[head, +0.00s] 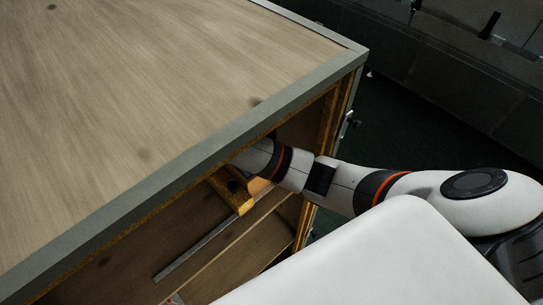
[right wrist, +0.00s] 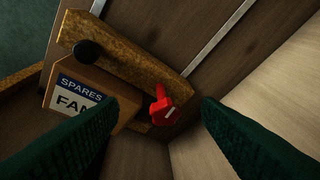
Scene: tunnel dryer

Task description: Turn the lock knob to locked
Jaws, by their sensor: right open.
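The red lock knob (right wrist: 162,108) shows in the right wrist view, beside the lower right end of a brown-yellow wooden bar (right wrist: 125,62). It has a pale mark on its face. My right gripper (right wrist: 160,101) is open, with one dark green finger on each side of the knob in the picture. Neither finger visibly touches it. In the head view my right arm reaches from the right into the wooden cabinet (head: 180,75), and its gripper is hidden there. I cannot see my left gripper.
A cardboard box labelled "SPARES FAN" (right wrist: 75,92) and a black round knob (right wrist: 89,53) are close to the bar. A pale wall (right wrist: 235,80) stands close on the right. In the head view, the cabinet's grey top edge (head: 190,160) overhangs the opening, with a metal rail (head: 195,251) inside.

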